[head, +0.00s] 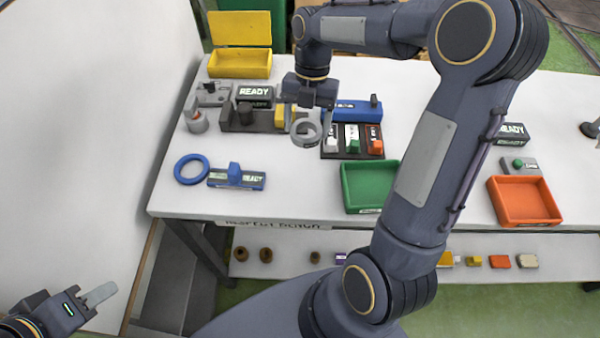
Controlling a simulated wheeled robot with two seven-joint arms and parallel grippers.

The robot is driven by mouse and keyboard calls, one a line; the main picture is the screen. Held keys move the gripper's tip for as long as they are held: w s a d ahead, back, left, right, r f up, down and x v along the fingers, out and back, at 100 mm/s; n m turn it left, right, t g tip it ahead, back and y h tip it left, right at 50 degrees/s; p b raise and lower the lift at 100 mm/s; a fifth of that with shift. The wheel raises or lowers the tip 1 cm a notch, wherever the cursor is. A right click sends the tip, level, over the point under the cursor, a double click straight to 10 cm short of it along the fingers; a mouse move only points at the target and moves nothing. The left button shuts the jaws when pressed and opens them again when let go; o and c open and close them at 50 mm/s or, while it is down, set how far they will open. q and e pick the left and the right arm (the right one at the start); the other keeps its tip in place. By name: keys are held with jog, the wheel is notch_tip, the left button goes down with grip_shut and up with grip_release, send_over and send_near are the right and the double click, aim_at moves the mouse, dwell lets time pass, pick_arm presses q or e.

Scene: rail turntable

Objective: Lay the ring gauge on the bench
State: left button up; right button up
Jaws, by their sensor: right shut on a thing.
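A grey ring (294,133), which looks like the ring gauge, hangs upright from my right gripper (307,106). My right gripper is shut on its upper edge, over the middle of the white bench (290,190). The ring shows in front of a grey fixture and left of a dark tray with several coloured pieces. A small gap between ring and bench cannot be judged from this view. My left gripper (97,295) is low at the left, away from the bench; its finger opening cannot be made out.
A blue ring (178,170) and a blue-topped READY block (236,178) lie at the bench's front left. A green tray (347,188), an orange tray (496,190) and a yellow bin (240,66) stand on the bench. Bare bench lies between the READY block and green tray.

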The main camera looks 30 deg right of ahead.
send_over(301, 189)
jog(key=w+d, duration=0.1)
jog(key=f, duration=0.6)
jog(key=shift+w+f+p, duration=0.2)
jog(key=shift+p, duration=0.15)
jog(key=x, duration=0.3)
jog(key=shift+d+f, duration=0.15)
jog(key=shift+f, duration=0.35)
jog(key=shift+f, duration=0.1)
jog(key=o, duration=1.1)
